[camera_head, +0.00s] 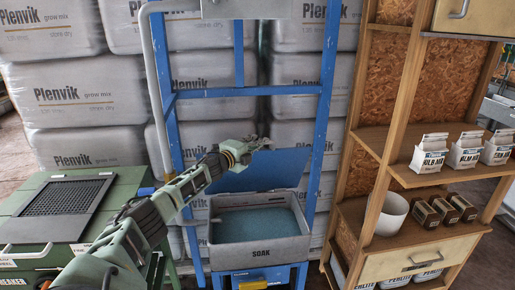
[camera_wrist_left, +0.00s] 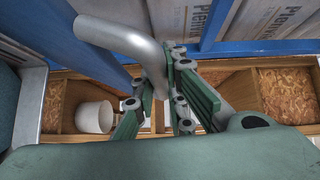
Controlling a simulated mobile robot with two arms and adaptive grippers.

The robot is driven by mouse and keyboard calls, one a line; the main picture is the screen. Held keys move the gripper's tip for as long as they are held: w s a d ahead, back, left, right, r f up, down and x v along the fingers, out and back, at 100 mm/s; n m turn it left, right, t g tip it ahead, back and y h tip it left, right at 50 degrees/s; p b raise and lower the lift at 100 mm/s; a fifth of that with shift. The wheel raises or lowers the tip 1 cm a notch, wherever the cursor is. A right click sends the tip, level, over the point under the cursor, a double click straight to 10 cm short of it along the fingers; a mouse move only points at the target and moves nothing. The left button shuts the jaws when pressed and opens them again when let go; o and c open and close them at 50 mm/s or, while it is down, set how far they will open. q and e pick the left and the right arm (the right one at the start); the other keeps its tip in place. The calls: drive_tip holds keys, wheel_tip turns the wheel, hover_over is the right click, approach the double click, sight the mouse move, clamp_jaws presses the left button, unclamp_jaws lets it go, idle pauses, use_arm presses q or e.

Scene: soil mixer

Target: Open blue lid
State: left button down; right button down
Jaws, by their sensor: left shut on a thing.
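The blue lid (camera_head: 268,171) stands raised and tilted at the back of the grey bin marked SOAK (camera_head: 262,254), whose blue-green contents show. My left gripper (camera_head: 243,150) is at the lid's upper left edge in the head view. In the left wrist view, my left gripper (camera_wrist_left: 158,100) has its green fingers closed around a bent grey bar (camera_wrist_left: 125,40), next to blue surfaces. The bar looks like the lid's handle, but its attachment is hidden. My right gripper is not in view.
A blue frame (camera_head: 327,90) with a grey pipe (camera_head: 153,80) surrounds the bin. White Plenvik bags (camera_head: 70,95) are stacked behind. A green machine with a black grille (camera_head: 68,196) stands left. A wooden shelf (camera_head: 405,130) with a white pot (camera_head: 391,214) and cartons (camera_head: 430,153) stands right.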

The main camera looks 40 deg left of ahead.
use_arm(q)
drive_tip(key=shift+w+a+r, duration=0.1)
drive_tip(key=shift+w+a, duration=0.1)
idle(0.4)
drive_tip(key=c, duration=1.8)
unclamp_jaws()
drive_tip(key=shift+o, duration=0.2)
drive_tip(key=shift+s, duration=0.55)
drive_tip(key=s+d, duration=0.1)
drive_tip(key=s, duration=0.9)
drive_tip(key=shift+s+r, duration=0.3)
drive_tip(key=shift+s, duration=0.1)
